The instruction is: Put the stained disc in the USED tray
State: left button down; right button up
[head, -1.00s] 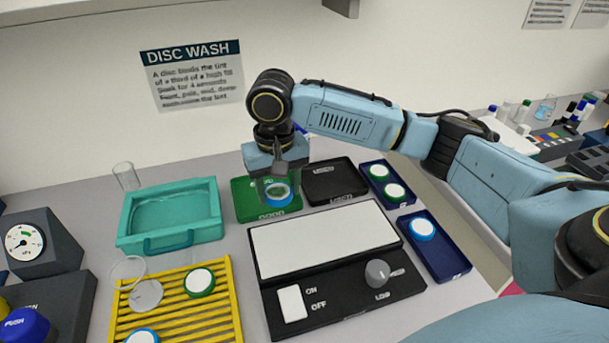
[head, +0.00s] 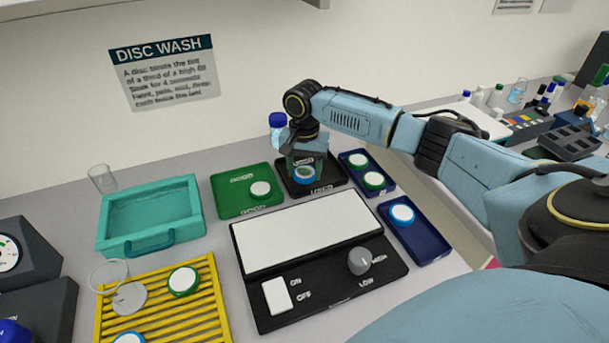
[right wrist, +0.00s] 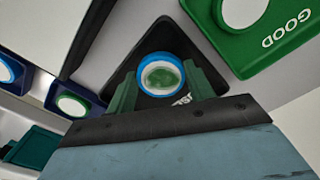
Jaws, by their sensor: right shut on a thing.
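The stained disc (head: 305,174) has a blue rim and a green-tinted, blotchy centre. In the right wrist view the disc (right wrist: 163,76) sits between the two fingers of my right gripper (right wrist: 165,88), which is shut on it. The black USED tray (head: 325,187) is at the back, and the disc is over it. The USED tray (right wrist: 151,38) also shows behind the disc in the right wrist view. I cannot tell whether the disc touches the tray floor. My right gripper (head: 304,170) points down. My left gripper is not in view.
The green GOOD tray (head: 227,201), left of the USED tray, holds a white disc (head: 260,188). Blue trays (head: 420,248) with capped discs stand to the right. A light-panel box (head: 310,235) is in front. A teal basin (head: 150,245) and yellow rack (head: 205,310) are left.

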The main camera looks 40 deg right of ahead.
aim_at(304, 173)
jog(key=shift+f, duration=1.05)
jog(key=shift+f, duration=0.1)
jog(key=o, duration=0.8)
jog(key=shift+c, duration=0.2)
notch_tip(304, 173, up, 12)
jog(key=p, duration=0.1)
